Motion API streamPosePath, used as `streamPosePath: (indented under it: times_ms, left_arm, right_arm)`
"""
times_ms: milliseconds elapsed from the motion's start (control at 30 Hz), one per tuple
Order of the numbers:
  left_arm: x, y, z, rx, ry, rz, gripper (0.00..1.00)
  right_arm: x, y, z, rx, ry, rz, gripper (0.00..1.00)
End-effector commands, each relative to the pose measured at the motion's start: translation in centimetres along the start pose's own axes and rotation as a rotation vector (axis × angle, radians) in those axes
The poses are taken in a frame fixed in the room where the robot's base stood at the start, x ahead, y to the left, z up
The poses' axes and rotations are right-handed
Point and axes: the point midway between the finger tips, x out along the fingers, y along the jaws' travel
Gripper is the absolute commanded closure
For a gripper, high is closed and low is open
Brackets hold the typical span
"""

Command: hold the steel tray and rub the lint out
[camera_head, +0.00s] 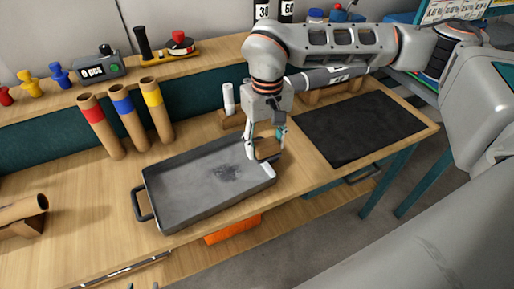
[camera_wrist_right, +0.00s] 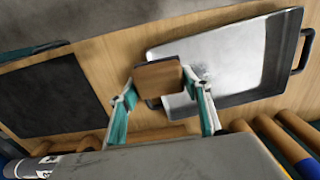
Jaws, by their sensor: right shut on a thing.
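The steel tray (camera_head: 165,205) lies on the wooden bench, with a black handle at its left end; it also shows in the right wrist view (camera_wrist_right: 285,60). A dark patch of lint (camera_head: 226,173) is on the tray floor, right of its middle. My right gripper (camera_head: 265,150) is shut on a wooden block (camera_head: 268,148) at the tray's right end, right of the lint. In the right wrist view the block (camera_wrist_right: 158,78) sits between the fingertips; I cannot tell whether its underside touches the tray.
A black mat (camera_head: 358,127) lies right of the tray. Cardboard tubes with red (camera_head: 101,125), blue (camera_head: 129,117) and yellow (camera_head: 157,109) bands stand behind it. A back shelf holds a counter box (camera_head: 98,70). Bare bench is left of the tray.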

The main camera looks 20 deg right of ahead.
Motion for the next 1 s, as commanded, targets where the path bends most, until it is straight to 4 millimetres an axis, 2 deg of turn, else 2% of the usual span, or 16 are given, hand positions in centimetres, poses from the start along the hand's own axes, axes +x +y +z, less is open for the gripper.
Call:
streamPosePath:
  times_ms: [300, 500, 633, 767, 1000]
  left_arm:
    - [0.0, 0.0, -0.1, -0.001, 0.001, 0.0, 0.6]
    - [0.0, 0.0, -0.1, -0.001, 0.001, 0.0, 0.6]
    - [0.0, 0.0, -0.1, -0.001, 0.001, 0.0, 0.6]
    - [0.0, 0.0, -0.1, -0.001, 0.001, 0.0, 0.6]
    - [0.0, 0.0, -0.1, -0.001, 0.001, 0.0, 0.6]
  right_arm:
    - [2.6, -9.0, -4.2, -0.01, -0.014, -0.003, 0.69]
    - [3.9, -13.4, -6.1, -0.004, -0.002, 0.004, 0.69]
    - [4.2, -14.9, -6.7, 0.0, 0.008, 0.006, 0.69]
    - [4.7, -15.4, -7.0, 0.002, 0.01, 0.007, 0.69]
    - [7.8, -15.4, -6.8, 0.001, 0.007, 0.006, 0.69]
